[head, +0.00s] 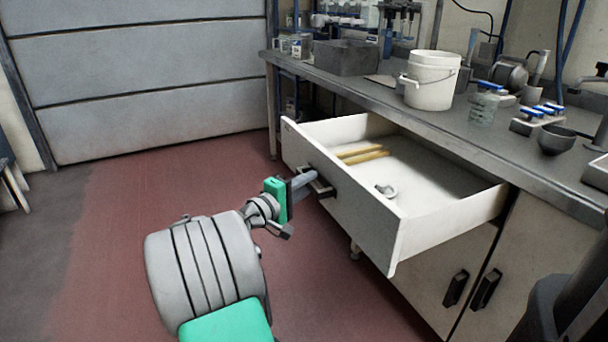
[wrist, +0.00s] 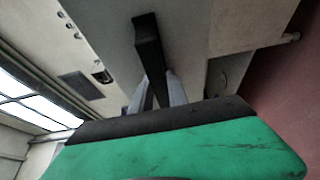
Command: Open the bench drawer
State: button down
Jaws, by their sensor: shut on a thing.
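The bench drawer (head: 352,208) is a white box pulled well out from under the grey bench top. Its inside is visible, with a yellow wooden strip pair (head: 362,155) and a small light-coloured round object (head: 385,191) on its floor. My gripper (head: 312,184) is at the drawer's front and shut on the dark drawer handle (head: 322,185). In the wrist view the dark handle (wrist: 148,45) runs between the two grey fingers (wrist: 160,92). The fingertips are partly hidden by the handle and by my green gripper body.
A white bucket (head: 430,82), a grey bin (head: 346,57), a jar (head: 483,104) and a dark bowl (head: 556,140) stand on the bench top (head: 420,118). Cupboard doors with dark handles (head: 486,289) are below right. Red floor (head: 130,215) is clear to the left.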

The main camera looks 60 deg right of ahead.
jog(key=shift+w+a, duration=0.3)
jog(key=shift+a, duration=0.1)
jog(key=c, duration=1.3)
grip_release()
